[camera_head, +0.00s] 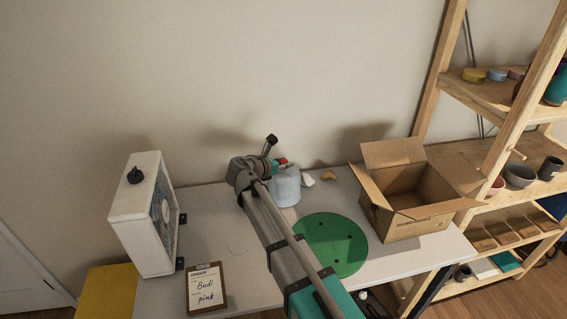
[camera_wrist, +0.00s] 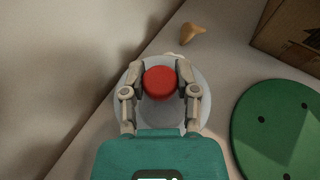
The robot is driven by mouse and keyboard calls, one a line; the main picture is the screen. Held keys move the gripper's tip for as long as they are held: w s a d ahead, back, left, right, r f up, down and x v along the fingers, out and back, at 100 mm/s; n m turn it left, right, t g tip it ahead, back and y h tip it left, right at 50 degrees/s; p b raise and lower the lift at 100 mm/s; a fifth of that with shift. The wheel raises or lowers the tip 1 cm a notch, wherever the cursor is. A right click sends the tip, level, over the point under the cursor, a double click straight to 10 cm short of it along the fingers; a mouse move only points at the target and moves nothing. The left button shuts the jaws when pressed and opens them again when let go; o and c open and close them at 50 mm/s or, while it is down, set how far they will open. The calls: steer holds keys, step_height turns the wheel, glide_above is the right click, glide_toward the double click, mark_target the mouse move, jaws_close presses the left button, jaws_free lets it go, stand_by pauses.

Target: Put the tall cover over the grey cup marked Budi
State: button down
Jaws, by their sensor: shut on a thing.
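The tall cover (camera_head: 286,188) is pale blue-grey with a red knob on top. It is upright at the back of the table, and its lower edge looks at or close to the tabletop. My gripper (camera_wrist: 160,82) is shut on the cover's red knob (camera_wrist: 160,83), with one finger on each side. The cover's pale round top (camera_wrist: 196,112) shows below the fingers in the wrist view. My arm hides part of the cover in the head view. No grey cup marked Budi can be made out; whether one is under the cover cannot be seen.
A green disc (camera_head: 345,240) lies right of the cover, with an open cardboard box (camera_head: 400,210) beyond it. Small tan (camera_head: 328,175) and white pieces lie near the wall. Shelves stand right.

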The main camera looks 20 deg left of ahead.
steer(key=shift+f, duration=0.35)
steer(key=shift+c, duration=1.5)
jaws_free()
steer(key=shift+r, duration=0.15)
